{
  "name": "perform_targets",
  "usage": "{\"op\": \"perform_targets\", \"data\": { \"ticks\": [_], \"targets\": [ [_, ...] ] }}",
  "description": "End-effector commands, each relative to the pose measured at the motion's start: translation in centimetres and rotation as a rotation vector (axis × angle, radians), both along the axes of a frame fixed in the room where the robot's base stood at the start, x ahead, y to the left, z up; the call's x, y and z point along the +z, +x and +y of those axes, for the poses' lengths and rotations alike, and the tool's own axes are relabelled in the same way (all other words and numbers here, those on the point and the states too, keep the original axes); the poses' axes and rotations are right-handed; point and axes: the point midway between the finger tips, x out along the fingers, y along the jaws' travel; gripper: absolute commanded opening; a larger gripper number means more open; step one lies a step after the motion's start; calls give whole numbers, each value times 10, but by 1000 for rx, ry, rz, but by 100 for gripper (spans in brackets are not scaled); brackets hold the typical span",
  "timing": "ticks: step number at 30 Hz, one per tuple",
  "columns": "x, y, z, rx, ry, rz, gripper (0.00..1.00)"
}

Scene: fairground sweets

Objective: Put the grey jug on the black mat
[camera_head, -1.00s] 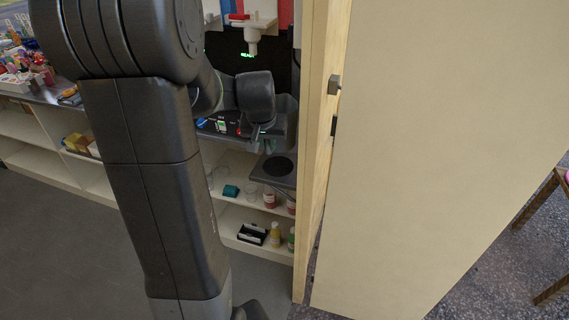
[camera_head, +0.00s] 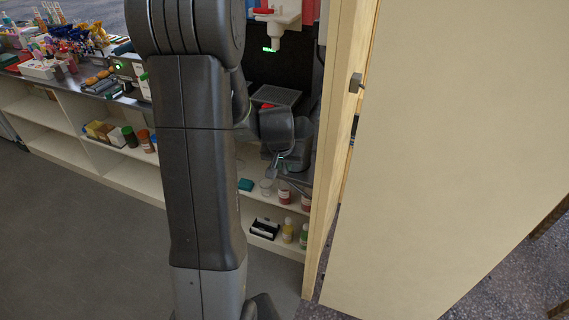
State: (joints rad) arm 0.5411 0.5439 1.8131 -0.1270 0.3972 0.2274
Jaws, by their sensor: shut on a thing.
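My gripper (camera_head: 279,165) shows at the lower end of my wrist, beside the counter's edge and left of the door frame. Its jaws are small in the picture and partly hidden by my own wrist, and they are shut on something. A small grey shape at the jaws fits the grey jug, but its outline is hard to tell from the dark grey parts around it. I cannot make out the black mat now; my arm and wrist cover much of the counter there.
A large cream door (camera_head: 440,150) with a pale wooden edge stands close on the right. Sweets and small goods crowd the counter at left. The grey floor at lower left is clear.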

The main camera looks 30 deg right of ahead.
Motion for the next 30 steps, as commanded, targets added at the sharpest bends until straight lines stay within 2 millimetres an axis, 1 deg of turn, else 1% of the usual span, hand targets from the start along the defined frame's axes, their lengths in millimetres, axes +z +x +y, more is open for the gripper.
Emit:
{"op": "perform_targets", "data": {
  "ticks": [1,2,3,5,13,18,23,30],
  "targets": [
    [-3,0,0,0,-1,-1,0],
    [-2,0,0,0,0,0,18],
    [-2,0,0,0,0,0,26],
    [-2,0,0,0,0,0,36],
    [-1,0,0,0,0,0,36],
    [7,-1,1,0,-1,-2,36],
    [28,-8,6,0,-2,-4,36],
    [67,-20,16,0,-2,-5,36]
  ]
}}
